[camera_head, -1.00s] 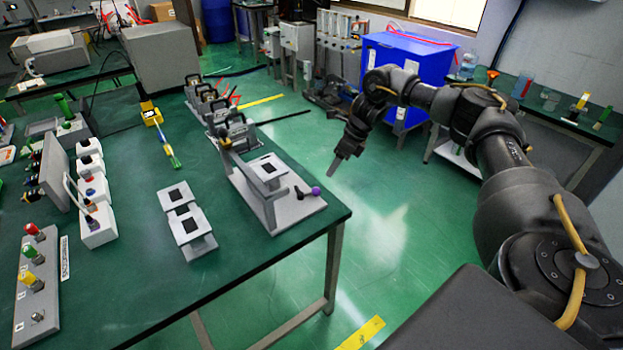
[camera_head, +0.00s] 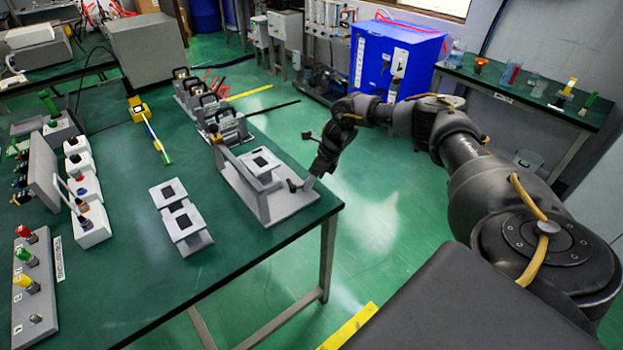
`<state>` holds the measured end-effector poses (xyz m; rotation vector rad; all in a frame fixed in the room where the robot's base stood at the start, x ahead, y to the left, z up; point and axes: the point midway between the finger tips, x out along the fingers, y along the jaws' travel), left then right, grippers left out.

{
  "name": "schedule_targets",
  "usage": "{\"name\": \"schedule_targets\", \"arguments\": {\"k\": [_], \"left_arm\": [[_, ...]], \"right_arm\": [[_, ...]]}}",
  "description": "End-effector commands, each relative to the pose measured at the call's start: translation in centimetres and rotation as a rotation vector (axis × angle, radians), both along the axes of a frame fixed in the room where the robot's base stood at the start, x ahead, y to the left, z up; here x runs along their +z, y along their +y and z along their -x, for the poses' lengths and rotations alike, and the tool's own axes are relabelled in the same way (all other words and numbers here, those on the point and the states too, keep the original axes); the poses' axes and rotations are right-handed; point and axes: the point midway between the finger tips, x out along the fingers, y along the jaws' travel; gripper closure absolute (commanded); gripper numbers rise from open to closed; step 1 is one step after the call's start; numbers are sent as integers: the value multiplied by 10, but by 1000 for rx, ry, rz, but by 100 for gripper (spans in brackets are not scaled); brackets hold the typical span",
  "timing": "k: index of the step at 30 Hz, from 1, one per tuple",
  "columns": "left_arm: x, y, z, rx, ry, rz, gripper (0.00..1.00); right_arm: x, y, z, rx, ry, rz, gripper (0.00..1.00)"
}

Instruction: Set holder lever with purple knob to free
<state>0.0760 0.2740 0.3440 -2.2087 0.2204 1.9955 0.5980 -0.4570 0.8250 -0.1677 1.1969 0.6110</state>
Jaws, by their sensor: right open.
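The holder is a grey base plate (camera_head: 291,204) with a raised bracket (camera_head: 262,162), at the right corner of the green table. A small dark lever (camera_head: 293,186) shows at the right end of the plate. Its purple knob is hidden now, at about the place where the fingers of my right gripper (camera_head: 309,181) are. This gripper points down at the right end of the plate, and its jaws are open. I cannot tell whether the fingers touch the knob or are around it. My left gripper is not in view.
A grey two-pad block (camera_head: 183,222) stands left of the holder. A row of grey clamp-like devices (camera_head: 205,107) stands behind it. A yellow and blue tool (camera_head: 150,132) lies farther left. The table's right edge is close beside the holder, with open floor beyond.

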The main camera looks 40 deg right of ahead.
Motion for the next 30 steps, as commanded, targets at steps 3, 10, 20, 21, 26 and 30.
{"name": "schedule_targets", "arguments": {"k": [3, 10, 20, 21, 26, 30], "left_arm": [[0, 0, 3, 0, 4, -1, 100], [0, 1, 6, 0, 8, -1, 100], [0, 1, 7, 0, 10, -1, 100], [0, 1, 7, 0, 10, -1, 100], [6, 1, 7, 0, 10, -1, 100], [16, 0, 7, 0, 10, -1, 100]], "right_arm": [[-3, 2, -1, 2, -1, -1, 50], [-3, 2, -1, 2, -1, -1, 52], [-3, 2, -1, 1, -1, 0, 94], [-3, 2, -2, 1, -1, 0, 94], [-1, 2, 1, -26, 0, -1, 94], [0, 5, 5, -110, 0, -1, 94]]}}
